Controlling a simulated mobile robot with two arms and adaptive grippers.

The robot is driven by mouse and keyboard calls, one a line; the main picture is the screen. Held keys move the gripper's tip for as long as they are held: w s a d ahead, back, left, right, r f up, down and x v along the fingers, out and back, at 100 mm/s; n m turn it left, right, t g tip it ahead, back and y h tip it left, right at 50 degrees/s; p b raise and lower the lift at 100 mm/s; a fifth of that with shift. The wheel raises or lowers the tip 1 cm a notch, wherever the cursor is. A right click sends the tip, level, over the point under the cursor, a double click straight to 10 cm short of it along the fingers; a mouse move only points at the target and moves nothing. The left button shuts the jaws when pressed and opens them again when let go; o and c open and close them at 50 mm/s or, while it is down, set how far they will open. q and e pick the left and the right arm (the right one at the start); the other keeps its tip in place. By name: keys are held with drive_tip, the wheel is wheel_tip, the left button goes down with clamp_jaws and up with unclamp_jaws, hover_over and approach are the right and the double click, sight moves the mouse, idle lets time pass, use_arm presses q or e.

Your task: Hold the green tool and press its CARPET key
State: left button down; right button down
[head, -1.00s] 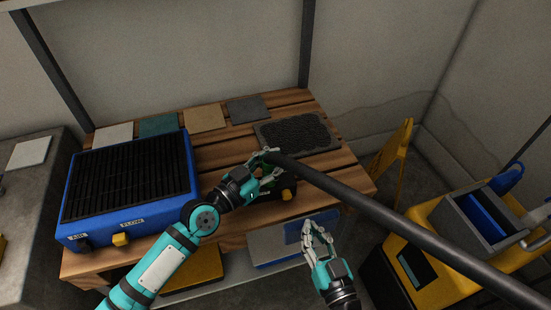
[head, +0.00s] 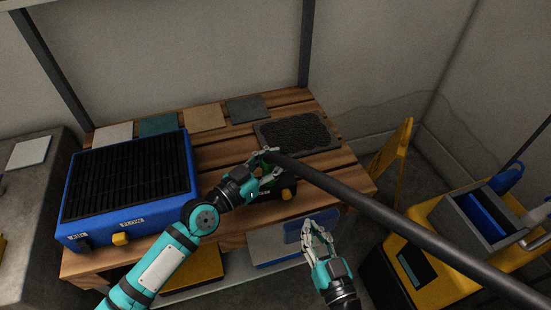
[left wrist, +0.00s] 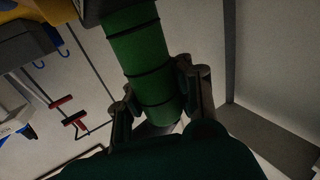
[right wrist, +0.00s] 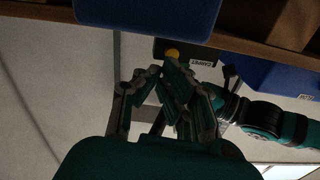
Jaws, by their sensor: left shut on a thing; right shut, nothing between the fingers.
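The green tool shows as a banded green cylinder (left wrist: 140,60) in the left wrist view. My left gripper (head: 266,163) is shut on it above the table's front edge, with its fingers on both sides of the cylinder. In the head view my left gripper hides most of the green part. A yellow key (right wrist: 172,53) sits beside a CARPET label (right wrist: 202,63) on a dark body in the right wrist view; the yellow key also shows in the head view (head: 287,194). My right gripper (head: 310,225) is shut and empty, below and to the right of the key, apart from it.
A long dark pipe (head: 400,225) runs from near my left gripper to the lower right. A blue box with a black grille (head: 130,180) stands on the slatted table's left. A dark textured mat (head: 295,134) lies behind. A yellow cart (head: 425,262) stands at right.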

sight(287, 195)
drive_tip(key=s+a+m+g+y, duration=0.1)
drive_tip(key=m+g, duration=0.1)
drive_tip(key=m, duration=0.2)
drive_tip(key=s+a+m+g+y, duration=0.1)
drive_tip(key=m+g, duration=0.2)
drive_tip(key=m, duration=0.2)
drive_tip(key=s+a+m+g+y, duration=0.1)
drive_tip(key=s+m+g+y, duration=0.1)
drive_tip(key=m, duration=0.3)
drive_tip(key=shift+r, duration=0.3)
drive_tip(key=shift+w, duration=0.1)
drive_tip(key=shift+w+a, duration=0.3)
drive_tip(key=shift+w, duration=1.1)
drive_tip(key=shift+w+a, duration=0.35)
drive_tip(key=shift+w, duration=1.05)
drive_tip(key=shift+w+a, duration=0.3)
drive_tip(key=shift+w, duration=1.1)
drive_tip(key=shift+w, duration=0.1)
